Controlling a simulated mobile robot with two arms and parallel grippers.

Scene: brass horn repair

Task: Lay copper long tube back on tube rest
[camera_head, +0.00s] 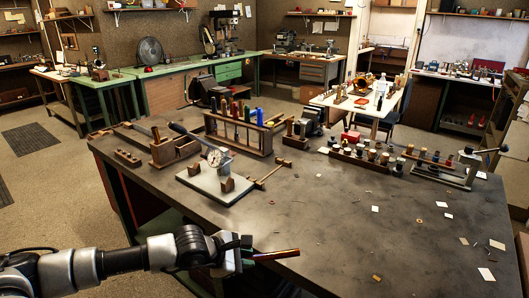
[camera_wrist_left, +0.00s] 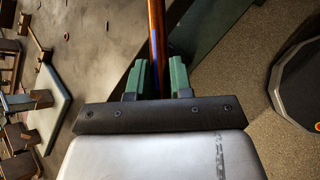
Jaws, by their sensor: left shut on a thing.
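The copper long tube (camera_head: 276,255) is in my left gripper (camera_head: 244,256), near the front edge of the dark workbench (camera_head: 330,225). It sticks out to the right, about level, apart from other things. In the left wrist view the tube (camera_wrist_left: 156,25) runs between the two green fingers of the gripper (camera_wrist_left: 158,72), which are shut on it. A low wooden frame with two crosspieces (camera_head: 266,173), which looks like the tube rest, stands empty on the bench beyond the gripper. My right gripper is not in view.
Wooden holders with several small parts (camera_head: 360,163) line the back. The bench's front right is mostly clear, with small scraps.

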